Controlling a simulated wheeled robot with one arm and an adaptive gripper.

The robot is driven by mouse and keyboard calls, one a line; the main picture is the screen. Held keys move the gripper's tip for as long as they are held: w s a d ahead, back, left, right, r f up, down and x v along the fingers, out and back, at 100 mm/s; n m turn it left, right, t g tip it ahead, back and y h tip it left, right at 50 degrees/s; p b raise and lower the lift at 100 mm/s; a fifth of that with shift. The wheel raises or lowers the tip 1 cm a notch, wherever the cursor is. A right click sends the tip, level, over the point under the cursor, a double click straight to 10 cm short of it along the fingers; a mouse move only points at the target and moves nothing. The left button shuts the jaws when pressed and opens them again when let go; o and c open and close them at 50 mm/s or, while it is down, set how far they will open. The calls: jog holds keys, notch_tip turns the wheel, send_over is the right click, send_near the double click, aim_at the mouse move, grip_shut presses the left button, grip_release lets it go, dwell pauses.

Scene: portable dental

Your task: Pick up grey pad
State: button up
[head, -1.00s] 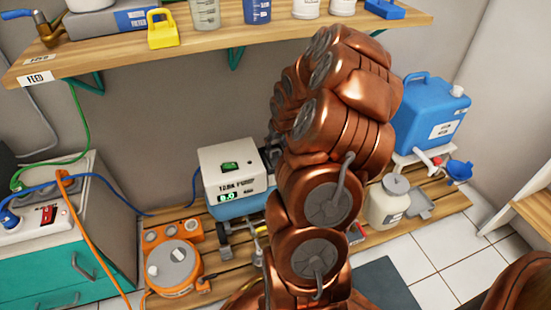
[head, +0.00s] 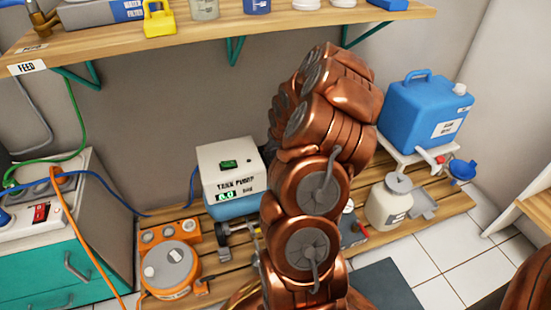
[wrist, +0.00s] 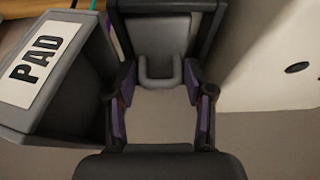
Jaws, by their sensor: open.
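In the wrist view, a grey block with a U-shaped grey loop (wrist: 160,76), which looks like the grey pad, lies ahead between my fingers. Its far part is framed by black pieces, and I cannot tell whether the fingers touch it. My gripper (wrist: 160,103) is open, with a dark, purple-lined finger at each side of the gap. A grey holder with a white PAD label (wrist: 45,60) is at the left. In the head view my copper arm hides the gripper and the pad.
A white surface (wrist: 275,65) stands close right of the fingers. In the head view, the tank pump (head: 229,165) is left of my arm; a cream jug (head: 390,208) and blue canister (head: 428,113) are right. A wooden shelf (head: 220,42) is above.

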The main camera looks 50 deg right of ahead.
jog(key=c, duration=0.7)
jog(key=shift+r, duration=0.1)
notch_tip(320, 180, up, 10)
jog(key=p, duration=0.3)
jog(key=shift+p, duration=0.3)
